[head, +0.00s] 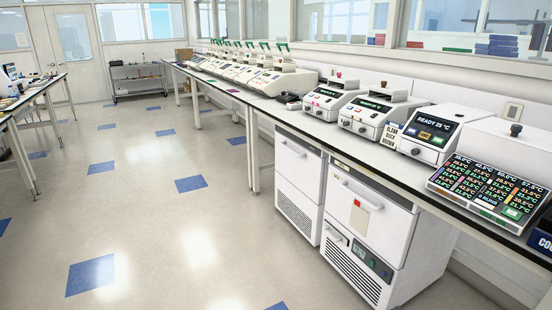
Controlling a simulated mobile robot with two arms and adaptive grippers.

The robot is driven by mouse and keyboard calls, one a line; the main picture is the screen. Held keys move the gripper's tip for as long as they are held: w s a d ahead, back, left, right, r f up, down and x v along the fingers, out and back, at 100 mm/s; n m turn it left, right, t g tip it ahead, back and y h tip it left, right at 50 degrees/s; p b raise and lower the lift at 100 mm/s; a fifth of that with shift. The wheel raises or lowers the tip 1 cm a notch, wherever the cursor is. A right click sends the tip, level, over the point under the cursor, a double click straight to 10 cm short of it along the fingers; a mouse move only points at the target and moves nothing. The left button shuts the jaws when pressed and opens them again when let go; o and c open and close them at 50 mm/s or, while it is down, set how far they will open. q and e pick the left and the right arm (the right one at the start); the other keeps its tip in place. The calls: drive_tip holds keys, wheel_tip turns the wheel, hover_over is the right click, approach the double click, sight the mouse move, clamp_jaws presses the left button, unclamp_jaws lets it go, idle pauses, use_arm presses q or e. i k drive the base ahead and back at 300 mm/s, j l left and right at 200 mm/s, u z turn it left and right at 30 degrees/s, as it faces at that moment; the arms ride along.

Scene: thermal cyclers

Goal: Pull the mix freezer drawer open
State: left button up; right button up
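Two white under-bench units stand below the long bench. The nearer unit (369,222) has a white front with a bar handle (357,196), a small red-and-white label, and a lower section with a vent grille and a small control panel (372,261). The farther unit (297,183) has a plain front, a small handle near its top and a vent grille below. Both fronts look shut. I cannot read which one is marked as the mix freezer. Neither of my grippers is in view.
The long bench (262,105) carries several thermal cyclers, one reading READY 25 °C (430,133), and a display of temperatures (488,190) at right. The floor (190,240) before the units is clear. Another table (30,100) stands at far left, a cart (138,80) at the back.

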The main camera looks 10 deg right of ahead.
sight(386, 228)
drive_tip(key=i+j+z, duration=0.15)
drive_tip(key=i+z, duration=0.25)
drive_tip(key=i, duration=0.25)
drive_tip(key=i+j+z, duration=0.4)
drive_tip(key=i, duration=0.2)
drive_tip(key=i+j+z, duration=0.45)
drive_tip(key=i, duration=0.15)
